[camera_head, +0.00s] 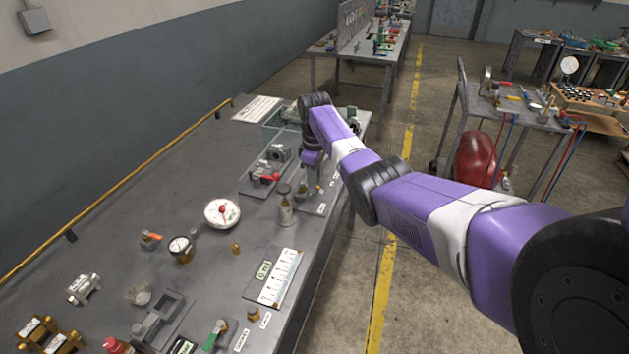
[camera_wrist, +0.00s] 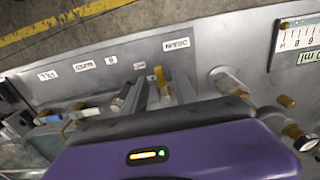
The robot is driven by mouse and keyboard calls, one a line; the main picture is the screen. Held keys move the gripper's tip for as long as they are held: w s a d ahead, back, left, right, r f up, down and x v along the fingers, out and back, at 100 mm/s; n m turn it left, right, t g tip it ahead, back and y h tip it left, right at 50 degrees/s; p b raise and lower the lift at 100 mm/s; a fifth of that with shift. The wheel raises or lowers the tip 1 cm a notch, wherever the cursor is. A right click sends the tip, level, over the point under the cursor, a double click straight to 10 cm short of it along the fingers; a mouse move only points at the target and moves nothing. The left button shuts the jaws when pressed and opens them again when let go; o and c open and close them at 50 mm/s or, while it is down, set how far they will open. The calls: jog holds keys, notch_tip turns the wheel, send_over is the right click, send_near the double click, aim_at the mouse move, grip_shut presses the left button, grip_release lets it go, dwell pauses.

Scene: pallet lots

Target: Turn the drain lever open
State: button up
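My gripper (camera_head: 313,188) is low over a grey fixture at the far right edge of the bench, pointing down. In the wrist view my gripper (camera_wrist: 158,88) has its two grey fingers apart. A brass-coloured upright piece (camera_wrist: 159,74), possibly the drain lever, shows between the fingertips; I cannot tell whether they touch it. A white label (camera_wrist: 176,44) just beyond is upside down and may read DRAIN. Several other small labels lie in a row to its left. The lever's base is hidden by my gripper.
A scale plate (camera_head: 280,277) lies nearer. Open floor lies right of the bench.

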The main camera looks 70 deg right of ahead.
notch_tip(320, 180, up, 8)
jog(key=shift+b, duration=0.45)
jog(key=shift+f, duration=0.15)
dwell(0.5)
